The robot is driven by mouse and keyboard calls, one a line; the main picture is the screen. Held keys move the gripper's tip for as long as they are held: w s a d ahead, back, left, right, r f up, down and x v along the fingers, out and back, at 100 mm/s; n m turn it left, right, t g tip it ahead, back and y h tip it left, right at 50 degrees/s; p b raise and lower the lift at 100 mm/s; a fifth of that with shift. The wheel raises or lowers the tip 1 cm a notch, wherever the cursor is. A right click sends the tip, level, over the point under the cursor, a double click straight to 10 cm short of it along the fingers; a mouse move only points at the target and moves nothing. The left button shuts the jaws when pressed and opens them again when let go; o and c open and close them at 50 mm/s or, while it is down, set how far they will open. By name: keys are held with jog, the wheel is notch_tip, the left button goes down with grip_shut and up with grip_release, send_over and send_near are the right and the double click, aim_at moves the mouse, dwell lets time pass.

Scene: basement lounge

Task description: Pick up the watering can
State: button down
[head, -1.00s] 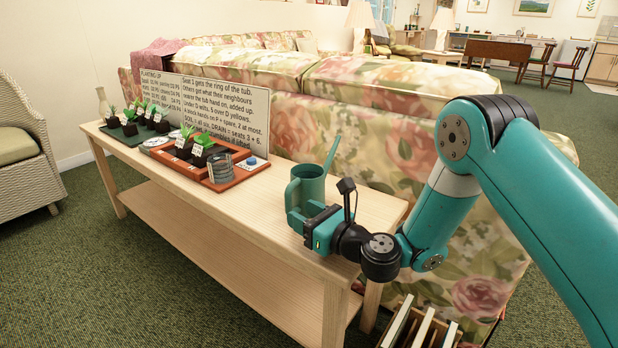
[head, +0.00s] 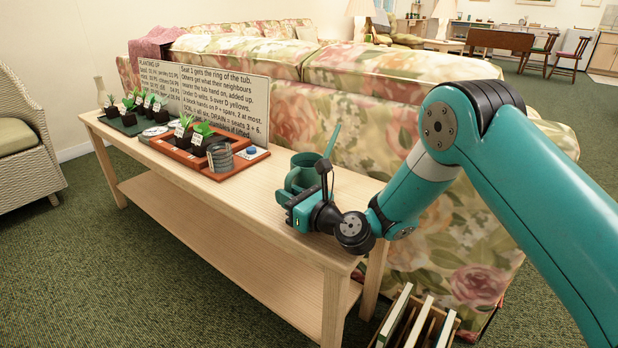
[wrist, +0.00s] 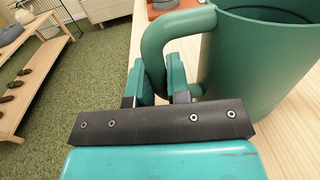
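The green watering can (head: 306,170) stands upright near the right end of the wooden table, its spout slanting up to the right. My gripper (head: 284,198) is low at its near left side, partly covering the body and handle in the head view. In the wrist view, the can (wrist: 262,60) fills the upper right, and its curved handle (wrist: 160,35) comes down between the two fingers. My gripper (wrist: 160,75) has its fingers close together on either side of the handle and looks shut on it. The exact contact is partly hidden by the fingers.
The wooden table (head: 240,200) carries a brown tray (head: 215,172) with potted plants, and a text sign (head: 225,100) behind. The floral sofa (head: 330,110) stands close behind the table. A crate of books (head: 418,322) is on the floor at right.

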jog(key=shift+r, duration=0.1)
notch_tip(320, 180, up, 20)
jog(key=p, duration=0.9)
notch_tip(320, 180, up, 26)
jog(key=p, duration=2.6)
